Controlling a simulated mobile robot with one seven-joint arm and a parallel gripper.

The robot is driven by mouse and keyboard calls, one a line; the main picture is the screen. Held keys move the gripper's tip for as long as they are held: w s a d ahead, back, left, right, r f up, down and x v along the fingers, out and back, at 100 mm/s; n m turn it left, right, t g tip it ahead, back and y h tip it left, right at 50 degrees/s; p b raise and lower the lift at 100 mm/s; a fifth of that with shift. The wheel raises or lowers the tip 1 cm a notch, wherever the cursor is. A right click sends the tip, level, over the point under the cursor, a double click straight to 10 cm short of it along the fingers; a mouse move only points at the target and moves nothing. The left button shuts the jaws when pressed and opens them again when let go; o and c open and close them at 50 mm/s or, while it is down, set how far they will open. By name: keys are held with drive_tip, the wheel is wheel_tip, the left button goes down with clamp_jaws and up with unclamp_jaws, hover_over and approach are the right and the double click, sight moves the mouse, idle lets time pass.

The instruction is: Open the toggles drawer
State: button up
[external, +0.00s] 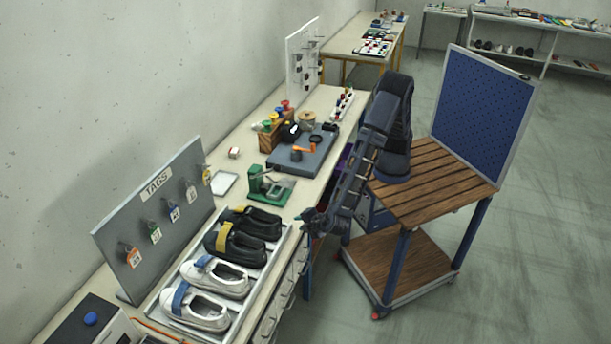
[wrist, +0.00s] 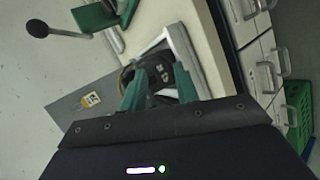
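A bank of pale drawers (external: 283,291) with bar handles sits under the front edge of the workbench, beside the shoe tray. In the wrist view the drawer fronts (wrist: 253,50) and their handles show at the right, and they look closed. No label is readable, so I cannot tell which is the toggles drawer. My gripper (external: 311,219) hangs near the bench's front edge, just beyond the far end of the shoe tray. Its two green fingers (wrist: 160,88) are apart with nothing gripped between them; the tray end and a dark shoe appear beyond them. The gripper is to the left of the drawers in the wrist view.
The shoe tray (external: 240,306) holds black and white shoes. A green press (external: 268,184) stands on the bench beside my gripper. The tags board (external: 155,215) rises behind the tray. A green crate (wrist: 299,105) is beside the drawers. Open floor lies in front of the bench.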

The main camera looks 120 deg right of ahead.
drive_tip(key=a+f+n+t+h, duration=0.15)
drive_tip(key=a+f+t, duration=0.25)
drive_tip(key=a+f, duration=0.65)
drive_tip(key=a+f+n+t+y, duration=0.1)
drive_tip(key=a+f+n+t, duration=0.2)
drive_tip(key=a+f, duration=0.8)
drive_tip(key=s+d+f+x, duration=0.1)
drive_tip(key=s+x, duration=0.1)
drive_tip(key=x, duration=1.1)
drive_tip(key=shift+w+d+f, duration=0.15)
drive_tip(key=shift+w+d, duration=0.1)
drive_tip(key=shift+d, duration=0.15)
drive_tip(key=shift+h, duration=0.25)
clamp_jaws()
